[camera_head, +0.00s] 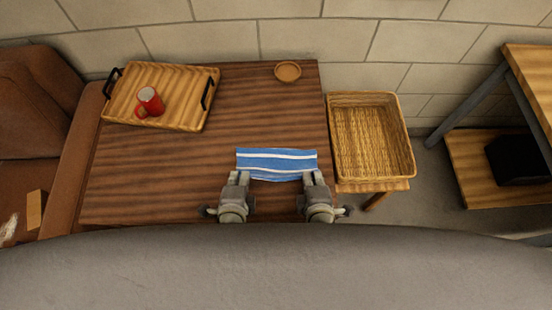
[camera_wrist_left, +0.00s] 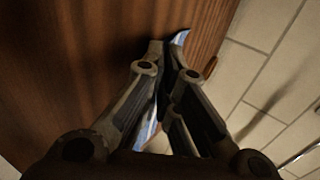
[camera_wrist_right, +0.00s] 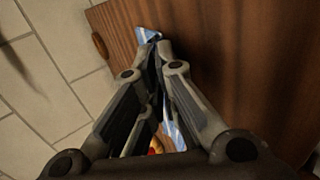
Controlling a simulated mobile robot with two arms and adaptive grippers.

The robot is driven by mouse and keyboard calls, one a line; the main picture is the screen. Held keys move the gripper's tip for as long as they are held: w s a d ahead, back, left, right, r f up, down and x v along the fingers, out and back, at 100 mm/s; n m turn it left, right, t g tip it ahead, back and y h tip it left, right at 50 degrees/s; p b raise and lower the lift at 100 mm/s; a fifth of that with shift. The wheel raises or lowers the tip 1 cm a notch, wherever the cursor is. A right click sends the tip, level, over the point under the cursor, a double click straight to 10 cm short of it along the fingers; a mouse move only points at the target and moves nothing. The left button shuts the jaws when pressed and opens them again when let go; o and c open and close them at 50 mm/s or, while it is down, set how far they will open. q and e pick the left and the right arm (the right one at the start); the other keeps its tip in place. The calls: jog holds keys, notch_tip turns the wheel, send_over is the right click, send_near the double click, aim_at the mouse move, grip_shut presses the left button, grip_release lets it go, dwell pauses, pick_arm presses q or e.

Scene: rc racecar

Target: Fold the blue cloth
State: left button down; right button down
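The blue cloth (camera_head: 277,165) with white stripes lies on the brown wooden table (camera_head: 200,170), near its front right part. My left gripper (camera_head: 238,177) is at the cloth's near left corner, and my right gripper (camera_head: 314,177) is at its near right corner. In the left wrist view the fingers (camera_wrist_left: 166,52) are close together, with a bit of cloth (camera_wrist_left: 181,37) showing past the tips. In the right wrist view the fingers (camera_wrist_right: 156,48) are likewise closed on cloth (camera_wrist_right: 146,35). The near edge sags slightly between the grippers. The fingers hide the pinched corners.
A wooden tray (camera_head: 185,115) with black handles holds a red mug (camera_head: 150,101) at the back left. A small round bowl (camera_head: 288,71) sits at the back right. A wicker basket (camera_head: 400,158) stands right of the table. The table left of the cloth is clear.

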pick_arm(q)
jog(key=c, duration=1.4)
grip_release()
pick_arm(e)
jog(key=c, duration=1.4)
grip_release()
pick_arm(q)
jog(key=shift+o, duration=0.2)
pick_arm(e)
jog(key=shift+o, duration=0.2)
